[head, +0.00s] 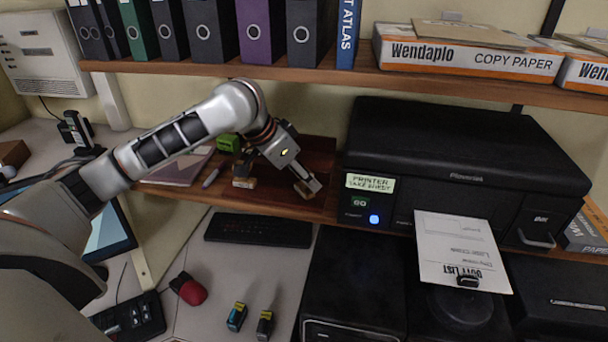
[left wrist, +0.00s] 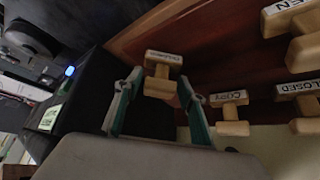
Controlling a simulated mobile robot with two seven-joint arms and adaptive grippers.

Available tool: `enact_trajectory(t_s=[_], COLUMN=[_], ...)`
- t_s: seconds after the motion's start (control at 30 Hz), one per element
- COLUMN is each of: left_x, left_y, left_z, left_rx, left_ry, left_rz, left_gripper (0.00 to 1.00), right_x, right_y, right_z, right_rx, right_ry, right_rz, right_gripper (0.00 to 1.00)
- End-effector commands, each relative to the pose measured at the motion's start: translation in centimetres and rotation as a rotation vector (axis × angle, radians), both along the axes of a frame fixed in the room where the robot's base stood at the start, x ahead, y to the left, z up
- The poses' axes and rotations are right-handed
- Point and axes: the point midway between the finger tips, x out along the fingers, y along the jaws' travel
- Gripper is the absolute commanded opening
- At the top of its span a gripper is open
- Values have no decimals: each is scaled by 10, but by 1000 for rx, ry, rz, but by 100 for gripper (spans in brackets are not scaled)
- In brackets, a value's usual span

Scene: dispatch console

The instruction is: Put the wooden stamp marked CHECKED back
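My left gripper (head: 308,186) reaches down over the right part of the dark red wooden board on the shelf. In the left wrist view its two teal fingers (left wrist: 161,84) stand on either side of a wooden stamp (left wrist: 159,86) and appear closed on it. This stamp has a pale label that is too blurred to read surely, but it fits CHECKED. It is at the edge of the red-brown board (left wrist: 215,60); I cannot tell whether it touches the board. My right gripper is not in view.
Other wooden stamps stand beside it: COPY (left wrist: 233,112), CLOSED (left wrist: 305,105) and OPEN (left wrist: 292,25). The black printer (head: 450,150) stands close on the right. Binders (head: 205,32) line the shelf above. A keyboard (head: 258,230) lies on the desk below.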

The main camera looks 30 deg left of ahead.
Motion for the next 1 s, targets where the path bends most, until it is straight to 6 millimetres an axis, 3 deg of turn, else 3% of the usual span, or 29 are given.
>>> enact_trajectory(t_s=[0.37, 0.8, 1.0], left_x=[0, -28, -35], left_y=[0, 18, 21], left_z=[2, 54, 65], left_rx=[-1, 1, 0], left_ry=[-1, -3, 0], left_rz=[0, 2, -1], left_gripper=[46, 46, 46], right_x=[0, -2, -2], right_y=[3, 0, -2], right_z=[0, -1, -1], right_rx=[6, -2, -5], right_ry=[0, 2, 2], right_rz=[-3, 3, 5], right_gripper=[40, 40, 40])
